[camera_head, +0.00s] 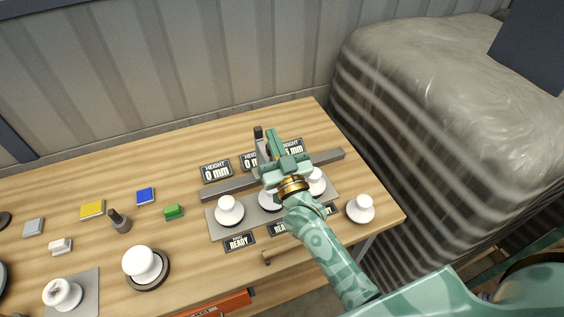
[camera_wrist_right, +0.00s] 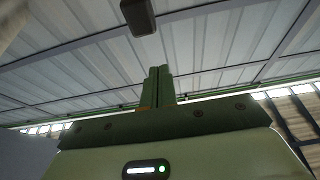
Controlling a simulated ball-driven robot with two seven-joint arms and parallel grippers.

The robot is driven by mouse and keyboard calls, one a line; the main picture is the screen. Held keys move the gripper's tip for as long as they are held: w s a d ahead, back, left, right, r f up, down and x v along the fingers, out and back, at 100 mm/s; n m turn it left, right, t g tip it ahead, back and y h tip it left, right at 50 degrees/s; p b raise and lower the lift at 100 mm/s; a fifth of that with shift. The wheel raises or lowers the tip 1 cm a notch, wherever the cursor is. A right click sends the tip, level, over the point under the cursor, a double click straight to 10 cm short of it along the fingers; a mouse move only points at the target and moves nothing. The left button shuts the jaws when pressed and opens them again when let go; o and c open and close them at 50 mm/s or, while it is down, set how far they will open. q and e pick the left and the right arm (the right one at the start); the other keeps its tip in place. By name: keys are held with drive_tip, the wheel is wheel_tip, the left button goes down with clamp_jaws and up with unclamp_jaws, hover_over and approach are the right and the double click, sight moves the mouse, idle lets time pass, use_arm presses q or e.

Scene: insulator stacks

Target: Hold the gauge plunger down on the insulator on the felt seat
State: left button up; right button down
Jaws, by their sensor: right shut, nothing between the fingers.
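White insulators stand in a row on a grey plate (camera_head: 247,222): a left one (camera_head: 229,208), a middle one (camera_head: 268,200) mostly hidden by my right arm, and a right one (camera_head: 316,183). Another white insulator (camera_head: 141,262) stands on a dark round pad (camera_head: 150,286); I cannot tell which pad is the felt seat. My right gripper (camera_head: 271,137) is shut and empty above the middle of the row, beside a dark-topped gauge post (camera_head: 258,135). The shut fingers also show in the right wrist view (camera_wrist_right: 158,86), with a dark knob-like block (camera_wrist_right: 138,15) beyond them. Contact cannot be told. My left gripper is out of view.
A grey rail (camera_head: 228,187) runs behind the row. A loose insulator (camera_head: 360,208) stands near the table's right edge. Yellow (camera_head: 93,210), blue (camera_head: 145,196) and green (camera_head: 173,212) blocks and a dark post (camera_head: 120,222) stand left.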

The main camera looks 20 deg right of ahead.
drive_tip(key=f+b, duration=0.4)
drive_tip(key=shift+w, duration=0.2)
drive_tip(key=shift+r, duration=0.1)
